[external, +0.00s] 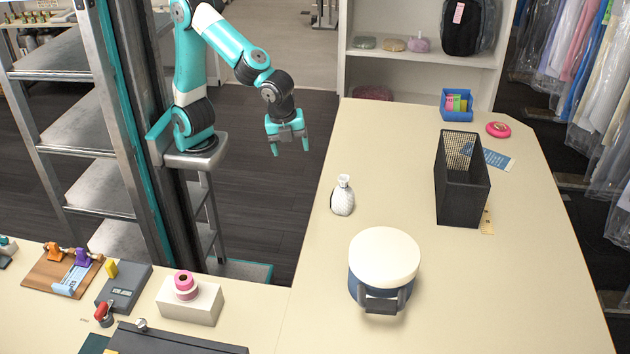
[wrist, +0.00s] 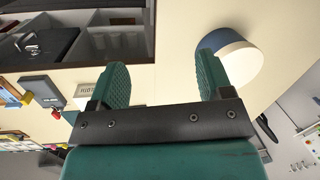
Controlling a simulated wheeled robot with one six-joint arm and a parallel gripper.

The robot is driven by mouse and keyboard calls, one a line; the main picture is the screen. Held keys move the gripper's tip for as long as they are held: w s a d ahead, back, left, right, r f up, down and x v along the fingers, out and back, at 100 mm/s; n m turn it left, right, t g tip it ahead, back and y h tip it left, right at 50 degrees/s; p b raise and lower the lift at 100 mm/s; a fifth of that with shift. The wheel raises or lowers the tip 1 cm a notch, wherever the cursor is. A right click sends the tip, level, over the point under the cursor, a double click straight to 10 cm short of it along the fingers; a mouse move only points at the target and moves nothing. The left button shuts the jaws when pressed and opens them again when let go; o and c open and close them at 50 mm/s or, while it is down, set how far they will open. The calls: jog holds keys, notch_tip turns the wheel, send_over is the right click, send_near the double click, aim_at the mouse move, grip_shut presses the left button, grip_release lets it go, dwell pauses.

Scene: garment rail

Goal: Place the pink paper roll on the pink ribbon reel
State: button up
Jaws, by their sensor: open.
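A pink roll (external: 184,285) with a dark centre hole sits on a white box (external: 189,303) on the left table; it looks like two stacked tiers, and I cannot tell whether it is one piece or two. A flat, round, bright pink item (external: 498,129), possibly the ribbon reel, lies at the far right of the cream table. My gripper (external: 290,152) is open and empty, pointing down in the gap left of that table, apart from both pink things. The wrist view shows its two teal fingers (wrist: 163,82) spread with nothing between them; no pink roll is visible there.
The cream table (external: 391,163) holds a black mesh basket (external: 461,185), a blue box with coloured cards (external: 456,105), a white bottle (external: 343,195) and a blue-and-white canister (external: 384,262). A grey scale (external: 124,288) stands left of the white box. The table's middle is mostly clear.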

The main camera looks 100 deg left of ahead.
jog(key=s+a+r+n+y, duration=0.1)
jog(key=s+a+n, duration=0.1)
jog(key=a+n, duration=0.45)
jog(key=s+a+n, duration=0.3)
jog(key=a+n, duration=0.1)
jog(key=a, duration=0.6)
jog(key=s+a+n+g+y, duration=0.1)
jog(key=s+a+n+y, duration=0.1)
jog(key=s+a+n, duration=0.9)
jog(key=shift+s+f+n+g, duration=0.15)
jog(key=shift+f+n+g, duration=0.15)
jog(key=shift+n, duration=0.15)
